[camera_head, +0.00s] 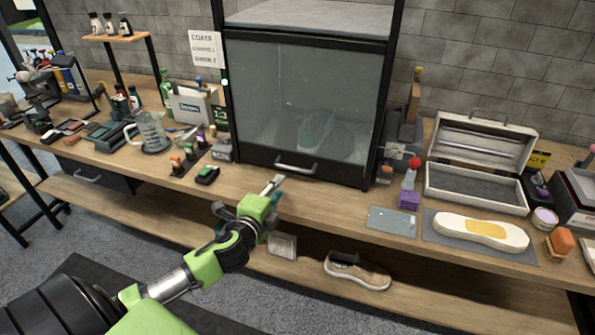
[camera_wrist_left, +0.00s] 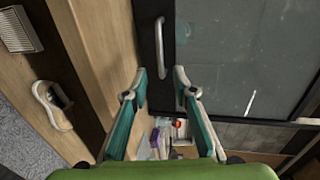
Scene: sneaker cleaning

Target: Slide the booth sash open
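The booth sash (camera_head: 265,100) is a cloudy glass panel in a black frame, lowered to the bottom of the booth. Its metal bar handle (camera_head: 296,166) sits on the black bottom rail. In the left wrist view the handle (camera_wrist_left: 160,46) lies just ahead of the fingertips, and part of the sash glass (camera_wrist_left: 225,50) shows beside it. My left gripper (camera_head: 273,186) is in front of the booth, a little below and left of the handle. In the left wrist view the left gripper (camera_wrist_left: 160,76) is open, its fingers apart and empty. My right gripper is out of view.
A teal shoe (camera_head: 316,130) shows dimly behind the glass. Bottles and brushes stand left of the booth; an open case (camera_head: 475,190) and a shoe sole (camera_head: 480,231) lie right. A beige sneaker (camera_head: 357,271) is on the lower shelf. The bench strip before the booth is mostly clear.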

